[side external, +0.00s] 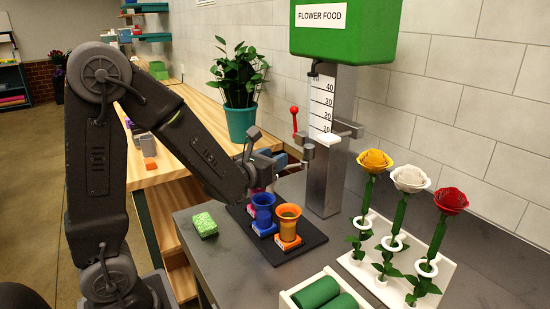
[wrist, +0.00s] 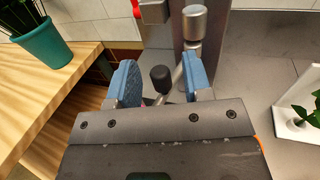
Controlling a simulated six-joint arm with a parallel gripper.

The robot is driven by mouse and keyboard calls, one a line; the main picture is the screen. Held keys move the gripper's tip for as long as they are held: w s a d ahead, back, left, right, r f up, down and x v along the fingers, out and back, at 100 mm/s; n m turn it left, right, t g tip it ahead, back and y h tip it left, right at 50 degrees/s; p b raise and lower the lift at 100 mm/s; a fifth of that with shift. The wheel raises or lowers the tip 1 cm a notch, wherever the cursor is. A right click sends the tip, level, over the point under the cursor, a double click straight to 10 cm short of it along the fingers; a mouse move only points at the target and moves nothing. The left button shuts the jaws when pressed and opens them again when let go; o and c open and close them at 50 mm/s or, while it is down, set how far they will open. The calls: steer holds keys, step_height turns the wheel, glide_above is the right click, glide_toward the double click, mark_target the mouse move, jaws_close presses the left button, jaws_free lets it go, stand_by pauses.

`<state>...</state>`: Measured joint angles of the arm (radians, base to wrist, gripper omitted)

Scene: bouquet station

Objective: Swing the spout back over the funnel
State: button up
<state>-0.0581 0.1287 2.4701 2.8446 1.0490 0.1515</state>
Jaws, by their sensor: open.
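My gripper (wrist: 162,82) is open at the dispenser, its two blue finger pads on either side of a black knob (wrist: 160,77). The knob sits on a short metal rod that runs to a silver upright cylinder (wrist: 194,24). Gaps show beside the knob, so the jaws do not look closed on it. In the side view my gripper (side external: 281,161) is left of the dispenser post (side external: 326,180), partly hidden by my wrist. I cannot tell clearly which part is the spout. No separate funnel is clearly seen; flared blue (side external: 263,202) and orange (side external: 288,213) vessels stand below.
The green flower food tank (side external: 345,30) tops the post. A red lever (side external: 294,112) stands beside it. A black mat (side external: 283,252) holds the vessels. A green block (side external: 204,223), a white rack (side external: 365,268) of three roses and a potted plant (side external: 241,122) are around.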

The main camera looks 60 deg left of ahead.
step_height(320, 180, up, 7)
steer(key=s, duration=0.2)
steer(key=shift+d, duration=0.25)
